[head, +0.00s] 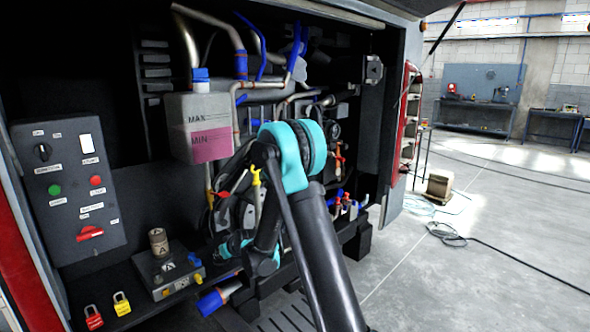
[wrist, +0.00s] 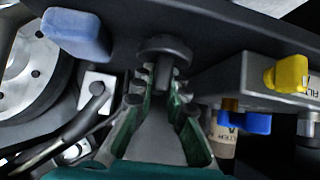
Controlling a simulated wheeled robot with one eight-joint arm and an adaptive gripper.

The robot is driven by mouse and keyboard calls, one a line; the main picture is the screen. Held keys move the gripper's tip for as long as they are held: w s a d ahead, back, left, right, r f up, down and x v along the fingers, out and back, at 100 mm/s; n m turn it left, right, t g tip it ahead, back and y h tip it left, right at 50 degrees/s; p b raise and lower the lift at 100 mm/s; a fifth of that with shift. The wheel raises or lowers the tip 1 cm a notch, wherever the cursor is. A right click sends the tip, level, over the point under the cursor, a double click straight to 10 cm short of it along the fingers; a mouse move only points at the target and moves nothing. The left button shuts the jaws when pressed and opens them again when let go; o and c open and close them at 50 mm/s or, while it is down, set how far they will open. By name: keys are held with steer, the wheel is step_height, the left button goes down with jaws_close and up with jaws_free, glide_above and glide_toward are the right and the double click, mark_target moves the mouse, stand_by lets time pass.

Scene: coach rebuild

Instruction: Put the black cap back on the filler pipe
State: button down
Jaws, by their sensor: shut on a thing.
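In the wrist view my gripper (wrist: 161,82) has its green-padded fingers closed on the stem of a dark, round-topped piece, which looks like the black cap (wrist: 165,47). The cap's wide top sticks out past the fingertips, close to a dark panel or ledge edge behind it. I cannot tell whether it touches that edge. I cannot pick out the filler pipe for certain in either view.
A box with yellow (wrist: 287,73) and blue (wrist: 250,122) knobs is close right of the gripper. A blue block-like part (wrist: 77,34) is at upper left. The coolant tank (head: 198,125), pipes and hoses crowd the bay. The floor (head: 480,230) at right is mostly open.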

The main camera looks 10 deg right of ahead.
steer(key=shift+r, duration=2.85)
